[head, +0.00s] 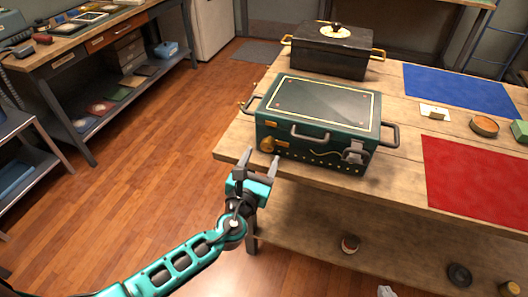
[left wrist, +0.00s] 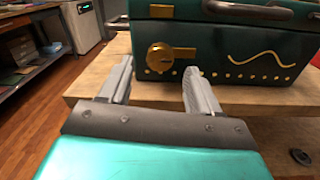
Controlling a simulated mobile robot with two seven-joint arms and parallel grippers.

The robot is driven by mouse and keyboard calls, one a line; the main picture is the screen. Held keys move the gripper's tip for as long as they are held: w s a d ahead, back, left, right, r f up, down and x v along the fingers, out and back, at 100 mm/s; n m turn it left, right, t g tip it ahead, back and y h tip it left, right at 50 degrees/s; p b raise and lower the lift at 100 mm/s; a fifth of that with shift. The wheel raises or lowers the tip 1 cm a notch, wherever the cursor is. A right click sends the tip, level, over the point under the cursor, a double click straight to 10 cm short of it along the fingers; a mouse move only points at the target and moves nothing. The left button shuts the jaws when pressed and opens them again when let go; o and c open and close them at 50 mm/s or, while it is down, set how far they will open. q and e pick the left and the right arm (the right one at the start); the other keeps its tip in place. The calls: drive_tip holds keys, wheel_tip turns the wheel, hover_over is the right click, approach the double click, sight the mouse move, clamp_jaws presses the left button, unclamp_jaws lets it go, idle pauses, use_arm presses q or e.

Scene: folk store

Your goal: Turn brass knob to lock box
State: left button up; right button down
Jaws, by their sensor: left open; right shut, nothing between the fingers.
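A dark green box (head: 318,109) with a closed lid and grey handles stands on the wooden table. On its front left is a brass knob (head: 267,145) with a brass plate beside it. The knob shows in the left wrist view (left wrist: 158,57) as a round brass piece, the plate reaching to its right. My left gripper (head: 260,162) is open and empty in front of the knob, apart from it. In the left wrist view its fingers (left wrist: 158,75) stand on either side of the knob, nearer to the camera. My right gripper is not in view.
A black box (head: 330,55) with brass handles stands behind the green box. A blue mat (head: 459,88) and a red mat (head: 478,180) lie on the right of the table (head: 400,140). Small items sit between the mats. The floor at left is clear.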

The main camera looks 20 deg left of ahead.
sight(269, 143)
use_arm(q)
drive_tip(key=shift+w, duration=1.45)
drive_tip(key=shift+c, duration=0.2)
drive_tip(key=c, duration=1)
